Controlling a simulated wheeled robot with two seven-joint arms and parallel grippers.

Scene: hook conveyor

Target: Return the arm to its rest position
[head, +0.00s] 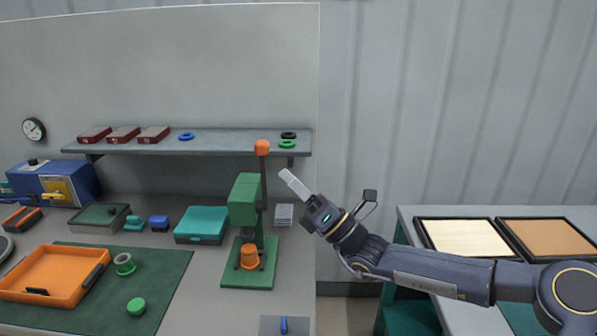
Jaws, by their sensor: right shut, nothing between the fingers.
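My right arm comes in from the right edge and reaches left across the gap between two benches. Its gripper (294,185) is raised, tilted up to the left, with its pale fingers together and nothing held. The gripper is just right of the green press (244,205) with the orange knob (262,148), and appears apart from it. My left gripper is not in view.
An orange tray (60,268) lies on a green mat at the left. A teal box (202,224) stands left of the press. A shelf (215,146) hangs behind. Two framed panels (465,238) lie on the right bench. Open floor separates the benches.

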